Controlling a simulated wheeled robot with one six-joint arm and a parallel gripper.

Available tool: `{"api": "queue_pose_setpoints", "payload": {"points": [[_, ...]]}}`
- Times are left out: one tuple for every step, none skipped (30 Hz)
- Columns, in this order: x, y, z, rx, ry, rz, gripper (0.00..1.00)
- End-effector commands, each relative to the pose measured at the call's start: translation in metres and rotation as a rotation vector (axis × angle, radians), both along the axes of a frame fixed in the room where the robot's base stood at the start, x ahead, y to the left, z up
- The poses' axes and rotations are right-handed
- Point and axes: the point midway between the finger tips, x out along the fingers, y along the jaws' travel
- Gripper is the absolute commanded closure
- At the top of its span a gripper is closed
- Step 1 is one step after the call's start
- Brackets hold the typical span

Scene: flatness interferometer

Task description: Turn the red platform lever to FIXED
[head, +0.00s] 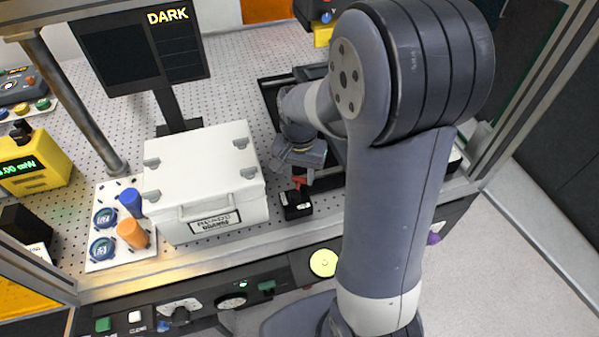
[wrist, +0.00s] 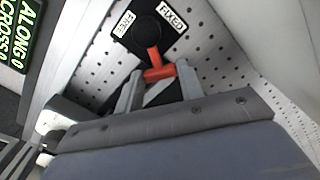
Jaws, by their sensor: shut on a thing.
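The red lever (wrist: 155,62) shows in the wrist view, running from a round black pivot down to a crossbar between my fingertips. Its black plate carries white labels, FREE (wrist: 124,24) on the left and FIXED (wrist: 173,18) on the right. The lever points down in the picture, away from both labels. My gripper (wrist: 160,71) is shut on the lever's crossbar, one finger at each side. In the head view, my gripper (head: 302,172) reaches down to the red lever (head: 299,182) above its small black base (head: 297,205). The labels cannot be read there.
A white case (head: 200,171) stands close left of the lever on the perforated table (head: 245,105). A dark display reading DARK (head: 145,48) stands behind it. A tray (head: 97,262) with blue and orange pieces is further left. Control panels (head: 180,312) line the front edge.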

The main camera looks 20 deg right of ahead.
Motion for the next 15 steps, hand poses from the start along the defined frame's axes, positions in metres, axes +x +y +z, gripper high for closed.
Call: {"api": "queue_pose_setpoints", "payload": {"points": [[0.0001, -0.0001, 0.0001, 0.0, 0.0, 0.0, 0.73], [0.0, 0.0, 0.0002, 0.0, 0.0, 0.0, 0.75], [0.0, 0.0, 0.0002, 0.0, 0.0, 0.0, 0.79], [0.0, 0.0, 0.0002, 0.0, 0.0, 0.0, 0.81], [0.0, 0.0, 0.0002, 0.0, 0.0, 0.0, 0.84], [0.0, 0.0, 0.0002, 0.0, 0.0, 0.0, 0.86], [0.0, 0.0, 0.0002, 0.0, 0.0, 0.0, 0.86], [0.0001, 0.0, 0.0002, 0.0, 0.0, 0.001, 0.86], [0.0001, 0.0002, 0.0002, 0.0, 0.0, 0.003, 0.86], [0.0002, 0.0003, 0.0002, 0.0, 0.0, 0.006, 0.86], [0.0003, 0.0005, 0.0001, 0.0, 0.0, 0.01, 0.86], [0.0005, 0.0009, 0.0001, 0.0, 0.0, 0.018, 0.86], [0.0007, 0.0011, 0.0, 0.0, 0.0, 0.026, 0.86], [0.0009, 0.0015, -0.0001, 0.0, 0.0, 0.035, 0.86], [0.0012, 0.0023, -0.0001, 0.0, 0.0, 0.05, 0.86]]}}
